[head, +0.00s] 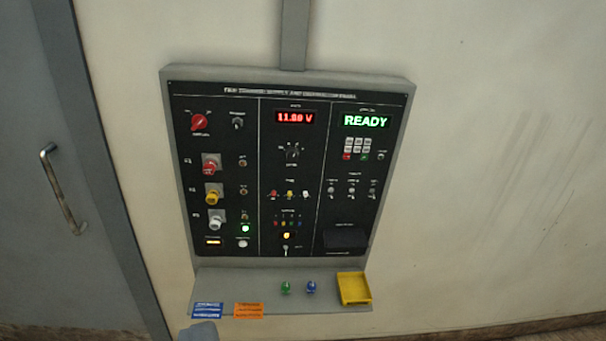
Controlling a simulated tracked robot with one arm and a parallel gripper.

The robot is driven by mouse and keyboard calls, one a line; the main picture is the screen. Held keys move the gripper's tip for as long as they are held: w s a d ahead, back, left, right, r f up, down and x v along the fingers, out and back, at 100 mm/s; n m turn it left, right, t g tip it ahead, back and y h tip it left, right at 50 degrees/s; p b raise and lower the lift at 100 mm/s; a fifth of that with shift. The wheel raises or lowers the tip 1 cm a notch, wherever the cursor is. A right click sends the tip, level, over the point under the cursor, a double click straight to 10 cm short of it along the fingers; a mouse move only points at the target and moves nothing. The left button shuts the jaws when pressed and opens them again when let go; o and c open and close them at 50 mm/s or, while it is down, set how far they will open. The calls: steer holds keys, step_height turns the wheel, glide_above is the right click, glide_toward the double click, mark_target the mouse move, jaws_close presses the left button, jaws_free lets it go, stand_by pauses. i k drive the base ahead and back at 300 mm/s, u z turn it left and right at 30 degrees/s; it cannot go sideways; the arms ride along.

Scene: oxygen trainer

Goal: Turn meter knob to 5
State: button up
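The meter knob (292,155) is a small black rotary knob in the middle column of the wall panel (222,250). It has tiny marks around it, too small to read, and I cannot tell which one its pointer faces. A red display (295,117) above it shows about 11.80 V. A blue-grey rounded piece (199,332) at the bottom edge may be part of my gripper. It is well below the knob and apart from it. Nothing is seen touching the knob, and the fingers' opening does not show.
A red knob (199,122), large red, yellow and white plugs and small switches crowd the panel. A green READY display (366,121) is lit. The shelf (215,289) holds cards, green and blue pieces and a yellow tray (354,288). A grey door (62,200) stands left.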

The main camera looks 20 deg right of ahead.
mark_target(293, 154)
steer(key=z, duration=0.35)
steer(key=i, duration=1.1)
steer(key=u, duration=0.35)
